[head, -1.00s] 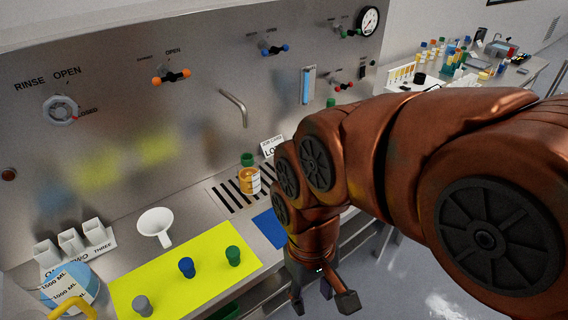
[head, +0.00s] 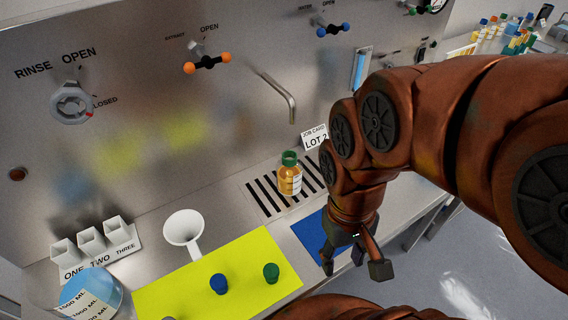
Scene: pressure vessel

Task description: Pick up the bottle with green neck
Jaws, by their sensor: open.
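The bottle with the green neck (head: 290,180) stands upright on the black-slotted drain grate (head: 259,200) at the back of the counter. It holds amber contents and has a pale label. My gripper (head: 352,266) hangs over the front edge of the counter by the blue mat (head: 312,236), to the right of and nearer than the bottle. Its fingers are spread apart, empty and not touching the bottle.
A yellow mat (head: 240,250) carries a blue stopper (head: 219,284) and a green stopper (head: 271,273). A white funnel (head: 184,228), a cup rack (head: 98,247) and a blue jug (head: 90,292) stand left. A spout (head: 281,97) and a job card (head: 314,137) are behind the bottle.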

